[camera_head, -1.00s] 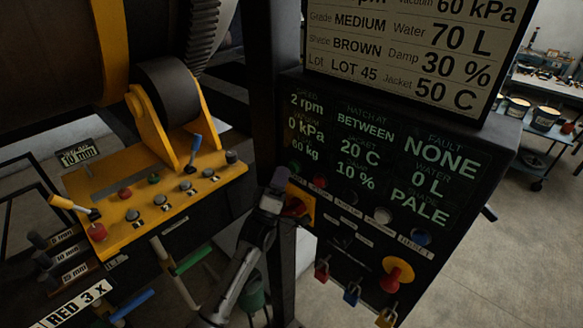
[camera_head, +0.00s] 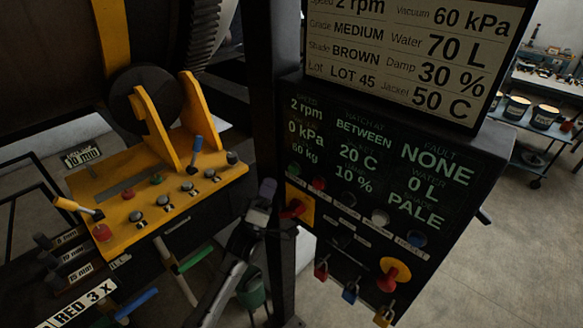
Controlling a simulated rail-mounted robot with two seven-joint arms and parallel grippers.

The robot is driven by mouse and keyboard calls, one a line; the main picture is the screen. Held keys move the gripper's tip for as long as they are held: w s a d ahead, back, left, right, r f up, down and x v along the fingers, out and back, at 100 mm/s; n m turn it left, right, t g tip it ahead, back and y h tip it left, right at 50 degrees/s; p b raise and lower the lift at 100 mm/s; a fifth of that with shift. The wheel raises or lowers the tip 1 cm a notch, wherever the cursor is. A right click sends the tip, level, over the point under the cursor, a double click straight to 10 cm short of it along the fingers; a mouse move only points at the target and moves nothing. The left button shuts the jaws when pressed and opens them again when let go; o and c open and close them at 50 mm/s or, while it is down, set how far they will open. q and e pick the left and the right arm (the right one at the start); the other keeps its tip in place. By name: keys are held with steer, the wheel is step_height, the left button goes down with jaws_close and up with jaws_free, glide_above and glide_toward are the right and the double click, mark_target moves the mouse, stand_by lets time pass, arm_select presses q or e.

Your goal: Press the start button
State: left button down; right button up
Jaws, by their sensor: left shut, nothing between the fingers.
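The black control panel (camera_head: 463,160) stands right of centre with lit readouts above a slanting row of small buttons. A green button (camera_head: 294,168) is at the row's left end, followed by red (camera_head: 319,184), dark, white (camera_head: 380,217) and blue (camera_head: 418,238) ones. The small labels are mostly too blurred to read, so I cannot confirm which is start. My left gripper (camera_head: 267,187) is shut and empty, pointing up just left of the panel's lower left edge. It is apart from the green button in the picture. My right gripper is not in view.
A red switch on a yellow plate (camera_head: 306,207) sits close right of my left gripper. A red emergency knob (camera_head: 387,283) and several padlocks sit lower. A dark post (camera_head: 262,90) stands behind the gripper. A yellow console (camera_head: 110,213) with levers and buttons is at left.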

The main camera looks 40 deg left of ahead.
arm_select(q)
steer(key=shift+s, duration=0.6)
stand_by(0.3)
steer(key=s+d+f+m+g+h+p, duration=0.3)
steer(key=s+d+f+m+g+p, duration=0.3)
steer(key=s+d+f+m+g, duration=0.6)
steer(key=s+d+f+m+g+p, duration=0.1)
steer(key=s+g, duration=0.4)
steer(key=s, duration=0.6)
steer(key=s+d+f+m+g+p, duration=0.2)
steer(key=s+f+g, duration=0.2)
steer(key=s, duration=0.7)
steer(key=shift+s+f+g, duration=0.15)
steer(key=shift+s+g, duration=0.1)
steer(key=shift+g, duration=0.85)
